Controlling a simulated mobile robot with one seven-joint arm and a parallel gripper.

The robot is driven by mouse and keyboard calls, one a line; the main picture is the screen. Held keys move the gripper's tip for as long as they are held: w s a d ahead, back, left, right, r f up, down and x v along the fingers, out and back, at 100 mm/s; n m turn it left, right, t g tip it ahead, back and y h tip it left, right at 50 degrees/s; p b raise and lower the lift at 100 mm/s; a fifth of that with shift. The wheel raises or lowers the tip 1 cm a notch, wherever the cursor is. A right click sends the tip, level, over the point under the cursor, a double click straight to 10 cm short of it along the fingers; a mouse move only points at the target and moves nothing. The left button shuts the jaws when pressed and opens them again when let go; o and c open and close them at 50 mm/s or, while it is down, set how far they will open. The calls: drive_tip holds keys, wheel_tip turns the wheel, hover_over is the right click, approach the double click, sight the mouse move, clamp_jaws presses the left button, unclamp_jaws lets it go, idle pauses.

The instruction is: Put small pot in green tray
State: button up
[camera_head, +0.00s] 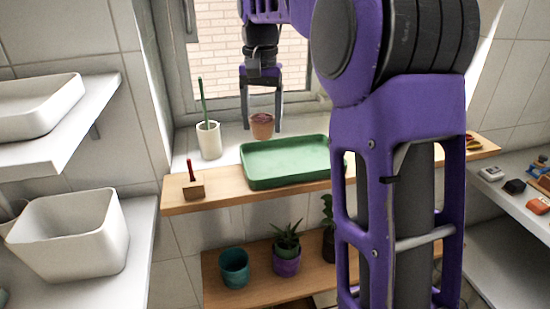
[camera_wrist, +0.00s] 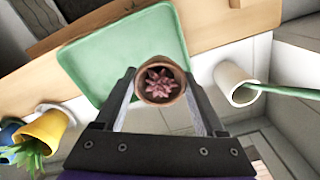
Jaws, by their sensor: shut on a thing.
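A small terracotta pot (camera_head: 262,126) with a reddish-pink plant is held between the fingers of my gripper (camera_head: 262,128). In the wrist view the pot (camera_wrist: 159,82) sits upright between the fingertips (camera_wrist: 160,85), its plant facing the camera. The green tray (camera_head: 290,160) lies on the wooden shelf below the window. The pot is near the tray's back left edge in the head view, and whether it is over the tray or behind it is hard to tell. The tray (camera_wrist: 105,60) also shows in the wrist view, beyond the pot. My arm hides the tray's right end in the head view.
A white cup (camera_head: 209,140) with a green-handled tool stands left of the tray. A small wooden block with a red handle (camera_head: 193,186) sits at the shelf's left. Several pots (camera_head: 234,267) stand on the lower shelf. The tray looks empty where visible.

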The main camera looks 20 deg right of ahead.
sight(262, 118)
wheel_tip(262, 118, down, 8)
drive_tip(key=shift+f+b, duration=0.1)
drive_tip(key=shift+b, duration=0.45)
drive_tip(key=o, duration=1.1)
drive_tip(key=shift+f, duration=0.15)
wheel_tip(262, 118, up, 12)
drive_tip(key=shift+r+p, duration=0.2)
drive_tip(key=shift+p, duration=0.9)
